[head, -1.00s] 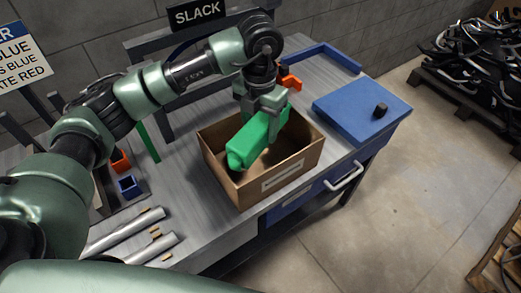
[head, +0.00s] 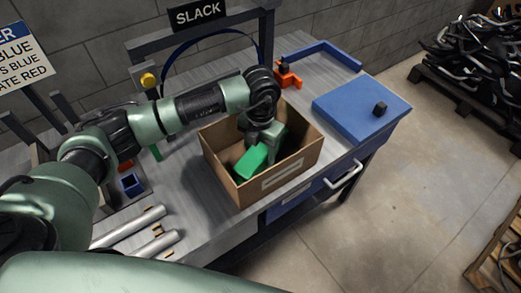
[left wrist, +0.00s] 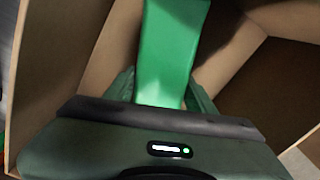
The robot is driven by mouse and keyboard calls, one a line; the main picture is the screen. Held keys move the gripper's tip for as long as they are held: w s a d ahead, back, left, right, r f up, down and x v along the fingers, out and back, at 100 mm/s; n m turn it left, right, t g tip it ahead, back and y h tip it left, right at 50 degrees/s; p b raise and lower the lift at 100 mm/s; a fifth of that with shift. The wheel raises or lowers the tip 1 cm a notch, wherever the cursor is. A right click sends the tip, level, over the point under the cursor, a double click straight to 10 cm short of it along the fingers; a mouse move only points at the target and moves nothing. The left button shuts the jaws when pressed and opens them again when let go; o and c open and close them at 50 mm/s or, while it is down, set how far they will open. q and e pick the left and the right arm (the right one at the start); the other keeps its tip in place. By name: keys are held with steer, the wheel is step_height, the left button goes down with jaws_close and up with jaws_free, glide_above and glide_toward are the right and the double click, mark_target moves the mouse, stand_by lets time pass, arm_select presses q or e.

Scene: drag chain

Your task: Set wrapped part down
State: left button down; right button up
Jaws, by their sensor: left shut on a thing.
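The green wrapped part (head: 251,163) is inside the open cardboard box (head: 246,196), low between its walls. It also shows in the left wrist view (left wrist: 170,50), running away from my gripper. My left gripper (head: 262,147) reaches down into the box and is shut on the part, with a finger on each side of it in the left wrist view (left wrist: 165,92). My wrist hides part of the green piece in the head view. I cannot tell whether the part touches the box floor. My right gripper is not in view.
The box stands on a grey metal bench (head: 190,200). A blue plate (head: 350,105) with a small black knob lies to its right, and an orange bracket (head: 287,75) behind it. A SLACK sign (head: 197,13) hangs on a frame at the back. Metal rollers (head: 130,228) lie front left.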

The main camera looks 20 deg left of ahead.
mark_target(260, 149)
arm_select(q)
steer(key=shift+f, duration=0.1)
steer(key=c, duration=0.5)
jaws_free()
steer(key=shift+r, duration=0.3)
steer(key=shift+w+r, duration=0.1)
steer(key=shift+r, duration=0.2)
step_height(260, 149, up, 11)
steer(key=shift+r+b, duration=0.1)
steer(key=shift+b, duration=1.05)
